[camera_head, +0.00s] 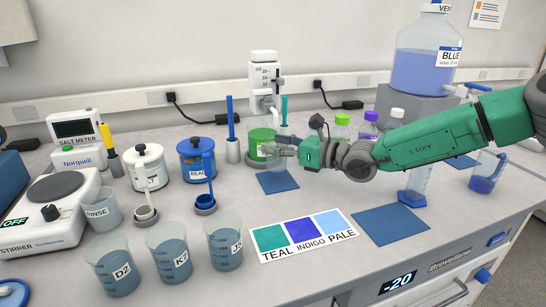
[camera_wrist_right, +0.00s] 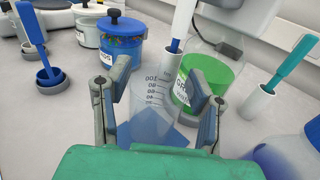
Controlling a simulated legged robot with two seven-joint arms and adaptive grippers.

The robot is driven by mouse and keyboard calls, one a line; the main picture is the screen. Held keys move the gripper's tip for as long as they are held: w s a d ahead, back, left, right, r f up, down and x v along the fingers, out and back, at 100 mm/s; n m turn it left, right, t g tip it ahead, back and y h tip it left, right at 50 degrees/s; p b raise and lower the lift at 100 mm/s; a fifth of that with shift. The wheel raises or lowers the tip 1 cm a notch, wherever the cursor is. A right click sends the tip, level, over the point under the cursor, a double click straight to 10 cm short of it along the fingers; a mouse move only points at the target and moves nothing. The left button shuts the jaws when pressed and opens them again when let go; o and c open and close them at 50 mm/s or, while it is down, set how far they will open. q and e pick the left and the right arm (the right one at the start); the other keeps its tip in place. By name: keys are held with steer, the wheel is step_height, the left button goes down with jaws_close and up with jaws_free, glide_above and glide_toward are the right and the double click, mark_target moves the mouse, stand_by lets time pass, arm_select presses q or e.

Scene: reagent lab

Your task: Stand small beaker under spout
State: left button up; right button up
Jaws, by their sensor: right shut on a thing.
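My right gripper (camera_head: 283,151) reaches in from the right, and in the wrist view (camera_wrist_right: 160,85) its two fingers close on a small clear beaker (camera_wrist_right: 153,108) with dark graduation marks. The beaker appears empty, and the blue mat shows through it. In the head view it is hard to make out between the fingers. The blue mat (camera_head: 278,182) lies in front of that bottle, below my gripper. My left gripper is out of view.
A blue pen-like tool in a white holder (camera_head: 232,150) stands left of the bottle. Bottles with green and purple caps (camera_head: 341,122) stand right behind my arm. Labelled beakers (camera_head: 168,255) and a colour card (camera_head: 303,235) occupy the front. Another blue mat (camera_head: 388,224) is bare.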

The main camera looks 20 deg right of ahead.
steer(key=shift+w+a, duration=0.4)
steer(key=shift+a, duration=0.1)
steer(key=f, duration=0.1)
steer(key=d+f, duration=0.1)
steer(key=f, duration=0.1)
steer(key=shift+w+d+f, duration=0.1)
steer(key=shift+d+f, duration=0.2)
steer(key=shift+f, duration=0.05)
steer(key=shift+d+f, duration=0.1)
steer(key=shift+d, duration=0.1)
steer(key=o, duration=0.9)
steer(key=shift+a, duration=0.25)
steer(key=shift+c, duration=0.2)
steer(key=shift+o, duration=0.8)
steer(key=shift+a, duration=0.6)
steer(key=v, duration=1.1)
steer(key=shift+d+r, duration=0.25)
steer(key=shift+s+d, duration=0.25)
steer(key=shift+s, duration=0.15)
steer(key=shift+d, duration=0.15)
steer(key=shift+d+f, duration=0.1)
